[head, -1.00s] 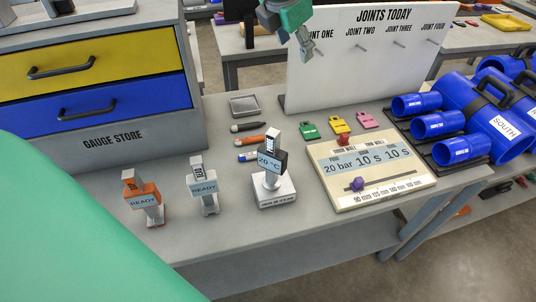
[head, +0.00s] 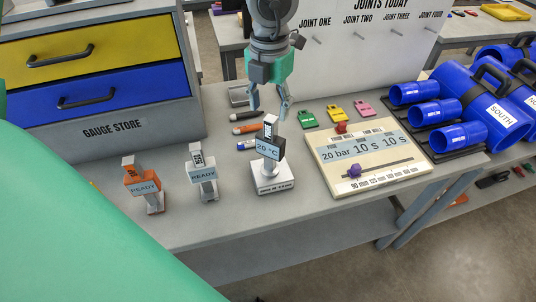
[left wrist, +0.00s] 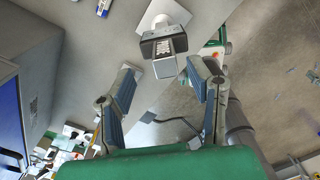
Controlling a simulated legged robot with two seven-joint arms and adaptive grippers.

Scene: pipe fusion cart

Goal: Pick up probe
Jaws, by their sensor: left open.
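A dark device with a "20 °C" display (head: 268,148) stands upright on a white block base (head: 272,178) on the grey bench. It looks like the probe, though no label says so. An orange "READY" device (head: 143,186) and a grey "READY" device (head: 202,176) stand to its left. My left gripper (head: 269,108) is open and empty, pointing down just above and behind the 20 °C device's top. In the left wrist view, the open fingers (left wrist: 161,75) show with the dark device (left wrist: 164,46) just beyond the gap between them. My right gripper is not in view.
Marker-like sticks (head: 248,129) lie behind the 20 °C device. A cream settings board (head: 350,187) lies to its right, with coloured tags (head: 336,113) behind. Blue pipe fittings (head: 433,112) stand at right and a drawer cabinet (head: 130,131) at left. The bench front is clear.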

